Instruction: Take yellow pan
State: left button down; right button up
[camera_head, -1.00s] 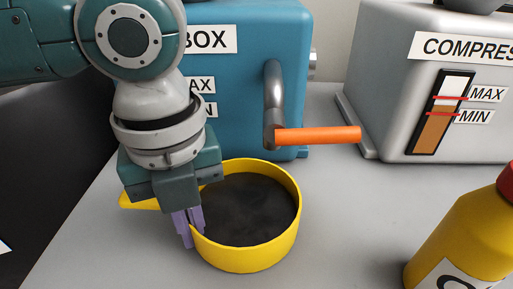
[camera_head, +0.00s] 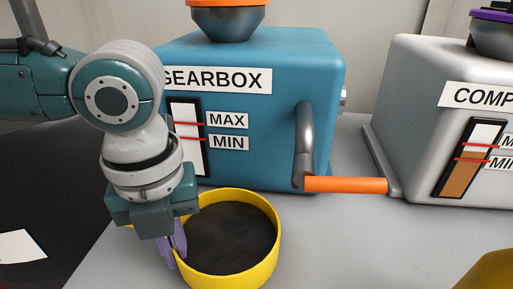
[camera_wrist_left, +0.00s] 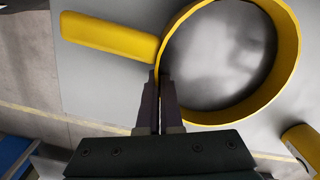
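The yellow pan (camera_head: 270,262) is a round pan with dark contents, at the bottom centre in front of the blue gearbox. My left gripper (camera_head: 174,246) is at the pan's left wall, pointing down, with its purple fingers closed on the wall. The left wrist view shows the fingers (camera_wrist_left: 160,100) almost together at the edge of the pan (camera_wrist_left: 287,85), beside its handle. The handle (camera_wrist_left: 108,36) sticks out to the left there; in the head view my gripper mostly hides it. I cannot tell whether the pan is clear of the table. My right gripper is not in view.
The blue gearbox (camera_head: 255,130) has a grey pipe and an orange lever (camera_head: 346,185) reaching right. A grey compressor (camera_head: 415,120) stands at the right. A yellow object (camera_head: 488,272) is cut off at the bottom right. Grey table (camera_head: 350,240) is clear right of the pan.

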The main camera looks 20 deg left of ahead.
aim_at(140, 260)
pick_arm(q)
jog(key=shift+s+a+p, duration=0.3)
jog(key=shift+a, duration=0.7)
jog(key=shift+s+a+p, duration=0.3)
jog(key=shift+a+p, duration=0.05)
jog(key=shift+a, duration=0.65)
jog(key=shift+s+a+p, duration=0.3)
jog(key=shift+a, duration=0.7)
jog(key=c, duration=1.6)
grip_release()
